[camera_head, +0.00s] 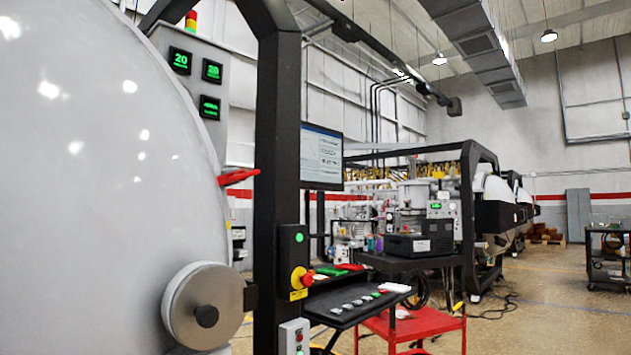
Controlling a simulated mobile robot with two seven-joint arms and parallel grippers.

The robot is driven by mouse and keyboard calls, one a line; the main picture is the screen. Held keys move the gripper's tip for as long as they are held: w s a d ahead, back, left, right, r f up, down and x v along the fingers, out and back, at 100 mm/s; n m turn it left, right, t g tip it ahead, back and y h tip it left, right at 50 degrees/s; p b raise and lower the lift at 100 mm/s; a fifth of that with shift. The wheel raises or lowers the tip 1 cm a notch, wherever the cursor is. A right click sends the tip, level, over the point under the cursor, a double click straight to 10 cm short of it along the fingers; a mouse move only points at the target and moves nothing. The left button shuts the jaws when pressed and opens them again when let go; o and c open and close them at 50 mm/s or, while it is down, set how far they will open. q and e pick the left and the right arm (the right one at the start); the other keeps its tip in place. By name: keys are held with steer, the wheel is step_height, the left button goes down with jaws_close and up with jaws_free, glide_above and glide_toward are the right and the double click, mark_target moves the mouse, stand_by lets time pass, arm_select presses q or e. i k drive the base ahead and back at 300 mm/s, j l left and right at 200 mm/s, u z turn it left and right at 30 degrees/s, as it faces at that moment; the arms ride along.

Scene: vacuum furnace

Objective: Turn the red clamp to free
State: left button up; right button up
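The red clamp (237,177) is a small red lever at the right edge of the large pale grey furnace door (90,170) in the camera_head view. It sticks out to the right, roughly level with its tip slightly raised. Its tip reaches close to the black frame post (278,150); I cannot tell whether they touch. How its base is mounted is hidden behind the door's curve. Neither of my grippers is in view.
A round metal hub with a black knob (206,316) juts from the lower door. A red emergency button (300,277) sits on the post. A black console shelf (350,302), a monitor (321,158) and a red cart (412,326) stand to the right. Open floor lies at far right.

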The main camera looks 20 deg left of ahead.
mark_target(238, 177)
steer(key=i+l, duration=0.1)
steer(key=i, duration=0.6)
steer(key=i+l, duration=0.1)
steer(key=i, duration=0.65)
steer(key=i+l+u, duration=0.1)
steer(key=i+u, duration=0.3)
steer(key=i+l+u, duration=0.15)
steer(key=u, duration=0.2)
steer(key=i+l+u, duration=0.25)
steer(key=u, duration=0.15)
steer(key=i+l+u, duration=0.2)
steer(key=u, duration=0.15)
steer(key=l, duration=0.1)
